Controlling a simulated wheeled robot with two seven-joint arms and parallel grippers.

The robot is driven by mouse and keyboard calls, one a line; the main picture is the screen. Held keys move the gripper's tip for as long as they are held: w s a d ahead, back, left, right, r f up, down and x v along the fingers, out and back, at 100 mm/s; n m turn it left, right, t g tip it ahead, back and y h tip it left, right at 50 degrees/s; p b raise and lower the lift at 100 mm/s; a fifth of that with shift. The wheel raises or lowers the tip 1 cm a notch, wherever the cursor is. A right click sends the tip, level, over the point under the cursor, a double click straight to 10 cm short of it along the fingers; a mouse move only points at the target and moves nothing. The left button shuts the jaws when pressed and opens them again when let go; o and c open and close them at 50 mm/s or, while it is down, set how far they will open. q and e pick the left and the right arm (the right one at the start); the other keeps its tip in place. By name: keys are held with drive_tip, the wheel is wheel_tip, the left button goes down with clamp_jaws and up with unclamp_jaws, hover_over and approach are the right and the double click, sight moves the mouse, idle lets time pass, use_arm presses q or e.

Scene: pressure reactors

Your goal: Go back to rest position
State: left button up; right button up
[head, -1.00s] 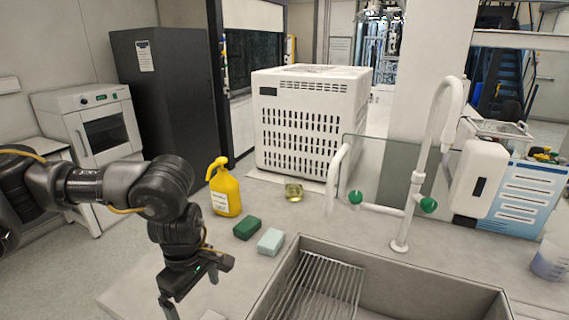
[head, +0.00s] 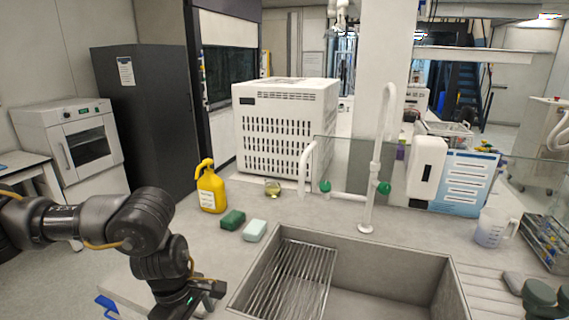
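My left arm comes in from the left, and its gripper (head: 203,300) hangs low over the counter's front left, left of the sink. The fingers are largely cut off by the bottom edge, so I cannot tell whether they are open or shut. A small part of my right arm seems to show at the bottom right corner. My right gripper is not in view.
A steel sink (head: 400,262) with a rack (head: 290,280) and a white tap (head: 375,175) fills the middle. A measuring jug (head: 491,230) stands right.

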use_arm(q)
drive_tip(key=s+d+n+t+h, duration=0.15)
drive_tip(key=d+n+h, duration=0.25)
drive_tip(key=d, duration=0.4)
drive_tip(key=s+d+n+h, duration=0.3)
drive_tip(key=d+n, duration=0.2)
drive_tip(key=d, duration=0.3)
drive_tip(key=s+d+n+t+h, duration=0.15)
drive_tip(key=d+n+h, duration=0.25)
drive_tip(key=d, duration=0.5)
drive_tip(key=w+a+f+n+t+y, duration=0.1)
drive_tip(key=a+f+n+t+y, duration=0.25)
drive_tip(key=a+n, duration=0.8)
drive_tip(key=w+a+f+n+t+y, duration=0.1)
drive_tip(key=a+f+n+t+y, duration=0.3)
drive_tip(key=n, duration=1.4)
drive_tip(key=s+a+f+n+g+y, duration=0.5)
drive_tip(key=s+a+f+n+g, duration=0.2)
drive_tip(key=s+a+f+n, duration=0.8)
wheel_tip(320, 180, down, 24)
drive_tip(key=s+m+g, duration=0.2)
drive_tip(key=s, duration=0.1)
drive_tip(key=s+a+f, duration=0.1)
drive_tip(key=s+f, duration=0.7)
drive_tip(key=s+a+f, duration=0.2)
drive_tip(key=s+f, duration=0.6)
drive_tip(key=shift+s+a+g, duration=0.2)
drive_tip(key=shift+a+g, duration=0.05)
drive_tip(key=shift+g, duration=0.1)
